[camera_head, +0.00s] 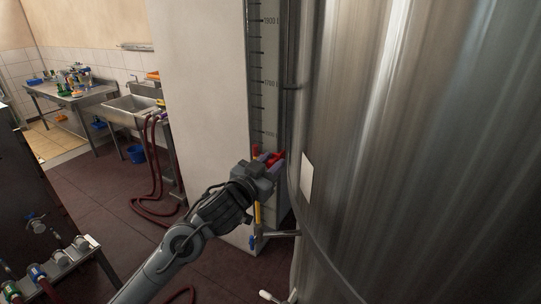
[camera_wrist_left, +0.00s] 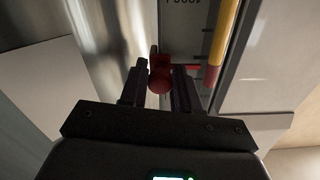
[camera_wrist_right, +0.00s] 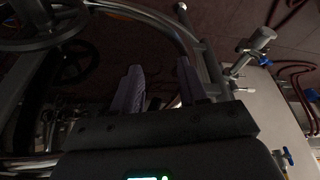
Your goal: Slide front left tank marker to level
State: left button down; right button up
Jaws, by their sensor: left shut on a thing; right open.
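The tank marker (camera_wrist_left: 160,75) is a red piece with a rounded knob, set against the level scale. In the left wrist view it sits between the fingers of my left gripper (camera_wrist_left: 160,88), which is shut on it. In the head view my left gripper (camera_head: 268,162) is at the lower part of the scale (camera_head: 265,85), and some red of the marker (camera_head: 277,157) shows at its fingers. The scale runs up beside the large steel tank (camera_head: 420,150). My right gripper (camera_wrist_right: 160,88) is open and empty in its wrist view; it does not show in the head view.
A yellow and red tube (camera_wrist_left: 222,45) runs along the scale. A white wall column (camera_head: 205,100) stands left of the scale. A pipe with a blue-handled valve (camera_head: 253,241) is below my left gripper. Red hoses (camera_head: 150,170) hang by the sink at the back.

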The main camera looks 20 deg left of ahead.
pick_arm(q)
jog(key=shift+f, duration=0.4)
jog(key=shift+r, duration=0.1)
jog(key=c, duration=0.9)
grip_release()
jog(key=shift+s+a, duration=0.1)
jog(key=shift+s, duration=0.4)
jog(key=s+a, duration=0.1)
jog(key=s, duration=0.8)
jog(key=shift+s+a+b, duration=0.25)
jog(key=shift+s+b, duration=0.1)
jog(key=shift+b, duration=0.05)
